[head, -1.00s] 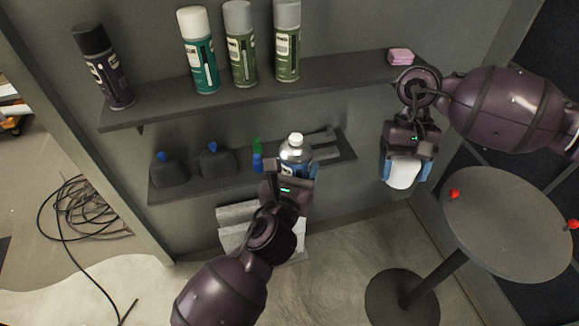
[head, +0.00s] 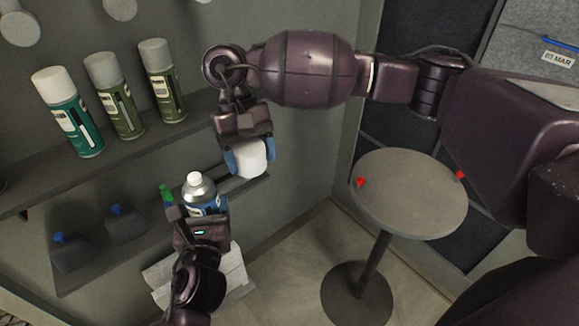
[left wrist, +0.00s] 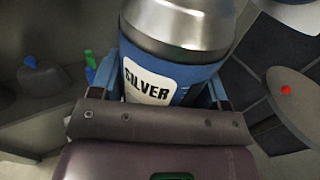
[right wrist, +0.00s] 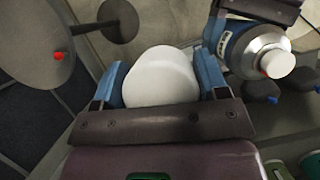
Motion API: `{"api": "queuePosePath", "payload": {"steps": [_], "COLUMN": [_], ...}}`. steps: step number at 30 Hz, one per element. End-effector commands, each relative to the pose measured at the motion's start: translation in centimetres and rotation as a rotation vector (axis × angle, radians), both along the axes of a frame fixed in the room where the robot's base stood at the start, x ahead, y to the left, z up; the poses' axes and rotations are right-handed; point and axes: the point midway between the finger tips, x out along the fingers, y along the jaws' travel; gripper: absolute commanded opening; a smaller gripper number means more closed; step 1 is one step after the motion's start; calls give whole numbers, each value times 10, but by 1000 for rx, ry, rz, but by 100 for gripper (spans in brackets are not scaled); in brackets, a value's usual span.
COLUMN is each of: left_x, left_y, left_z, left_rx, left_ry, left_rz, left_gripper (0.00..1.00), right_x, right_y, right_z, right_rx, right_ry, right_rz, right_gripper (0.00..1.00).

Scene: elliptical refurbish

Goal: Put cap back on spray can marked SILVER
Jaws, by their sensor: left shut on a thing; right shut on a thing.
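The spray can (head: 203,190) has a silver shoulder, a bare white nozzle and a blue body. Its label reads SILVER in the left wrist view (left wrist: 150,85). My left gripper (head: 198,215) is shut on the can and holds it upright by the body. My right gripper (head: 248,155) is shut on a white cap (head: 251,158), which also shows between the blue fingers in the right wrist view (right wrist: 162,78). The cap is apart from the can, above it and to its right in the head view. In the right wrist view the can's top (right wrist: 265,58) is at the upper right, with a red nozzle tip.
Several capped spray cans (head: 118,95) stand on the upper shelf (head: 105,155). Dark bottles with blue tops (head: 125,222) and a green item (head: 166,194) are on the lower shelf (head: 90,275). A round table (head: 412,200) with red knobs stands at right.

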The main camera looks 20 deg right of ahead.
Motion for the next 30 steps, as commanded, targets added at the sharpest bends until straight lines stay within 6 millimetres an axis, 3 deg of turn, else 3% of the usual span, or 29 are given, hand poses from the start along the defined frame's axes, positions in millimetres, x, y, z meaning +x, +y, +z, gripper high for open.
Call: {"api": "queuePosePath", "payload": {"steps": [1,6,10,19,30], "left_x": [0,0,0,0,0], "left_y": [0,0,0,0,0], "left_z": [1,1,1,1,1], "left_rx": [0,0,0,0,0], "left_ry": [-2,-2,-2,-2,-2], "left_rz": [-1,-1,-1,-1,-1], "left_gripper": [31,31,31,31,31], "right_x": [0,-6,-14,-18,-17], "right_y": [19,75,104,110,110], "right_z": [12,48,65,70,65], "right_rx": [3,2,2,3,3], "right_ry": [-2,5,12,20,23], "right_rz": [-3,-96,-231,-504,-553], "right_gripper": [48,48,48,48,48]}}
